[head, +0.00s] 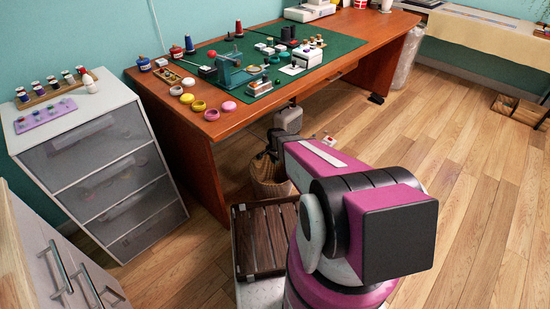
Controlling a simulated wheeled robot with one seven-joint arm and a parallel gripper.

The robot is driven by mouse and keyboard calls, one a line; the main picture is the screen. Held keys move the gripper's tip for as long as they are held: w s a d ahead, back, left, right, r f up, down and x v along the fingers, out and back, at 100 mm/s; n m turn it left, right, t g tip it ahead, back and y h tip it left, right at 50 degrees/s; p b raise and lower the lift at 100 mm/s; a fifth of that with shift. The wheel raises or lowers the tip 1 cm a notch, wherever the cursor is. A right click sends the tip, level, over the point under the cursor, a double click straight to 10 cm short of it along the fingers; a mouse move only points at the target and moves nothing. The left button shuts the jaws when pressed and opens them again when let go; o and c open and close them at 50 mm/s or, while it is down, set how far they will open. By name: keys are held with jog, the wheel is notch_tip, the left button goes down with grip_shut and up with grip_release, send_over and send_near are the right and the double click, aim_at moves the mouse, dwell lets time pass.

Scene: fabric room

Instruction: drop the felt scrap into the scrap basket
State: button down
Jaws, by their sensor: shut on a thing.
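The scrap basket (268,183) is a tan woven basket on the floor by the front of the wooden desk. My arm reaches out over the floor, and my gripper (268,155) points down at the basket's opening, just over or slightly inside its rim. My gripper is shut on the felt scrap. The scrap is too small and too covered by the dark fingers to make out. The inside of the basket is mostly hidden by my gripper and arm.
The wooden desk (204,124) with a green cutting mat (335,47) and sewing items stands close behind the basket. A grey drawer unit (95,165) is at the left. A dark slatted wooden item (262,240) lies nearer. Open floor (460,200) is at the right.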

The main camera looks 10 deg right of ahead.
jog(key=shift+f, duration=1.25)
jog(key=c, duration=1.1)
grip_release()
notch_tip(320, 180, up, 11)
jog(key=shift+f, duration=0.1)
jog(key=shift+s, duration=0.1)
